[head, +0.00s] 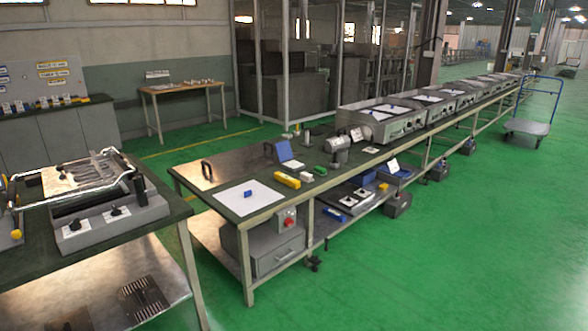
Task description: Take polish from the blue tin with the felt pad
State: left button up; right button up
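A blue object (286,152) that may be the tin stands near the back of the long workbench (222,172), with a raised flat panel. A yellow block (286,180), a small white block (306,177) and a green piece (320,171) lie close together to the right of the sheet. I cannot tell which of these is the felt pad. Neither of my grippers is in view.
A nearer table (160,206) at left carries a grill-like machine (110,215) with chrome bars. A metal cylinder (338,150) and a row of metal units (385,125) stand farther along the bench. Green floor (440,250) is clear at right; a blue trolley (527,127) stands far off.

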aim_at(304, 176)
jog(key=i+l, duration=0.15)
jog(key=i, duration=0.4)
jog(key=i+l, duration=0.15)
jog(key=i, duration=0.45)
jog(key=i+l, duration=0.15)
jog(key=i, duration=0.4)
